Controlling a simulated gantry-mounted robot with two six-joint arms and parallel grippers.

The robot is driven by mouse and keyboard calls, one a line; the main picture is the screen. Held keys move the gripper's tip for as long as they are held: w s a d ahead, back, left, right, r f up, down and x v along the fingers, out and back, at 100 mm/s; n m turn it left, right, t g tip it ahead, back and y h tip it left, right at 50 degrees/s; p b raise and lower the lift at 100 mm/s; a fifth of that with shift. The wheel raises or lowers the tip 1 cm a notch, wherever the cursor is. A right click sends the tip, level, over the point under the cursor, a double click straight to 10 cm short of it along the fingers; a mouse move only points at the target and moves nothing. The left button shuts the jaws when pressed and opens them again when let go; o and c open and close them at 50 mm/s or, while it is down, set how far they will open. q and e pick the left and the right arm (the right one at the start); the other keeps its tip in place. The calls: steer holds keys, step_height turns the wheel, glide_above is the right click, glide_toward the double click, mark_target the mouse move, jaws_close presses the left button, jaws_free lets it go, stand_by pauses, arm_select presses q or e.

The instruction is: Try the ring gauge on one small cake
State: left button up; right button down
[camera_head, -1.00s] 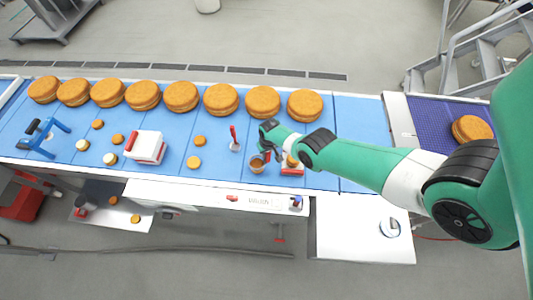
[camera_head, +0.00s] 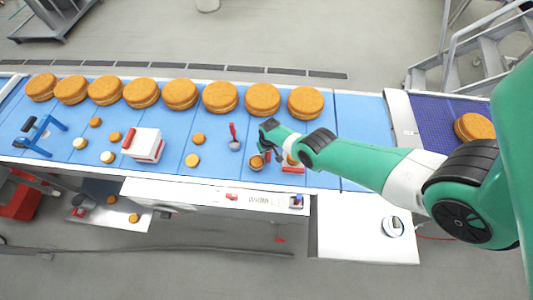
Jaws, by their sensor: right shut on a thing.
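My right gripper (camera_head: 268,155) reaches in from the right, low over the blue belt. It is shut at a small brown cake (camera_head: 256,163) by its fingers; the exact contact is too small to make out. A small tool with a red handle and a grey round end (camera_head: 235,145) lies just to the left; it may be the ring gauge, but I cannot tell whether its end is an open ring. A red and white block (camera_head: 293,169) stands right of the fingers, with another small cake (camera_head: 292,159) at it, partly hidden. My left gripper is not in view.
Several large round cakes (camera_head: 221,97) line the belt's far side. More small cakes (camera_head: 192,160) lie left, around a white box with a red part (camera_head: 144,144) and a blue frame (camera_head: 40,136). A round device (camera_head: 393,226) sits on the white side table (camera_head: 350,240).

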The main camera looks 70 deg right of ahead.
steer(key=shift+f, duration=0.15)
stand_by(0.4)
steer(key=shift+c, duration=0.9)
jaws_free()
step_height(320, 180, up, 7)
steer(key=p, duration=0.7)
stand_by(0.4)
